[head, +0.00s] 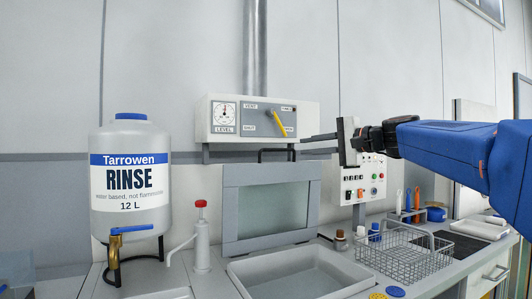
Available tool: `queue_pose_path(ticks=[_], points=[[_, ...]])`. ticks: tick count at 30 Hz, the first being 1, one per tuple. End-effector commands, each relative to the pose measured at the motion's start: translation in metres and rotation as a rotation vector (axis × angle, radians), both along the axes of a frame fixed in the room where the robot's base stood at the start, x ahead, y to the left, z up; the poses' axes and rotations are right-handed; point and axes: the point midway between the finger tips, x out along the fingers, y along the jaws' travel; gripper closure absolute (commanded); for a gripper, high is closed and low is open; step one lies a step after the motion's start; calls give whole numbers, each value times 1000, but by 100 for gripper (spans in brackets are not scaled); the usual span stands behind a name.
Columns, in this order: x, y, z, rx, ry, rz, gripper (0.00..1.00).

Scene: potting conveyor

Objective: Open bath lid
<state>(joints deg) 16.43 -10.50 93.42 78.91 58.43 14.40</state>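A grey framed panel with a dull green window (272,210), seemingly the bath lid, stands upright behind an open grey basin (300,275). A dark bar handle (279,151) runs along its top edge. My gripper (319,138) is in the air just right of and slightly above this handle, its fingers pointing left. The fingers lie close together at the middle of the dark palm plate, look shut, and hold nothing. They appear apart from the handle, though the depth between them is hard to judge.
A gauge box with a yellow lever (279,123) hangs above the panel. A rinse jug (130,185) and a red-capped pump bottle (201,238) stand left. A wire basket (410,255), small bottles and a control panel (362,182) are right, below my arm.

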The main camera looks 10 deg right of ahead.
Motion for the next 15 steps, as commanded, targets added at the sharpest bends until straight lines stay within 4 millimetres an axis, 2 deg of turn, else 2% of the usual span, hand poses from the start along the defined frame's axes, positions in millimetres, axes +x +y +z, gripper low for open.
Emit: queue_pose_path(ticks=[5, 15], points=[[13, 13, -3, -1, 2, 3, 83], [56, 51, -9, -2, 2, 4, 83]])
